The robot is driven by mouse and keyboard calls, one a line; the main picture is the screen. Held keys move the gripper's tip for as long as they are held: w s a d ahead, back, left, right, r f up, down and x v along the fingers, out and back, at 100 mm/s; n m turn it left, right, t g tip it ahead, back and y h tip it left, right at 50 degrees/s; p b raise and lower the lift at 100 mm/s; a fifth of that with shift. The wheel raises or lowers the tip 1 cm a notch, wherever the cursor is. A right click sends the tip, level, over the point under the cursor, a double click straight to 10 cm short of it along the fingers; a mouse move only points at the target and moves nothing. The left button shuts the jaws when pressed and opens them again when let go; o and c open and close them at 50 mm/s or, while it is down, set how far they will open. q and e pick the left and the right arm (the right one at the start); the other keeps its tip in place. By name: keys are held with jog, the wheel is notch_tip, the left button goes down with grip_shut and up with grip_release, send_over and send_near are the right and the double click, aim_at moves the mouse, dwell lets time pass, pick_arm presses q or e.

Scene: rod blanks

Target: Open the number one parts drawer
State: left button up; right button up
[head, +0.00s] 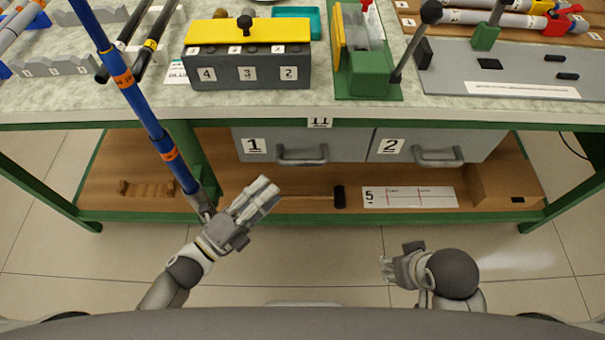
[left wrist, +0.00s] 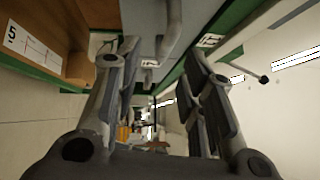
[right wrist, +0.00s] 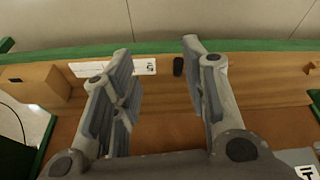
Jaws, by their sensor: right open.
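The number one drawer (head: 265,136) is the left grey drawer under the bench top, with a "1" label and a bar handle (head: 302,161). Its front looks level with the drawer beside it, so it appears shut. My left gripper (head: 267,192) is below and left of that handle, apart from it. In the left wrist view its fingers are spread, with nothing gripped, and a grey handle (left wrist: 172,30) shows between and beyond them. My right gripper (head: 386,267) is low, in front of the lower shelf, and open with nothing between its fingers in the right wrist view (right wrist: 160,75).
The number two drawer (head: 430,146) is to the right. A blue rod (head: 145,115) with orange bands slants across the bench's left front, near my left gripper. Floor in front is clear.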

aim_at(303, 160)
pick_arm(q)
jog(key=shift+m, duration=0.4)
jog(key=x, duration=0.7)
jog(key=r+x, duration=0.1)
jog(key=x, duration=0.3)
jog(key=shift+s+d, duration=0.35)
jog(key=shift+s, duration=0.05)
jog(key=shift+h, duration=0.3)
grip_shut()
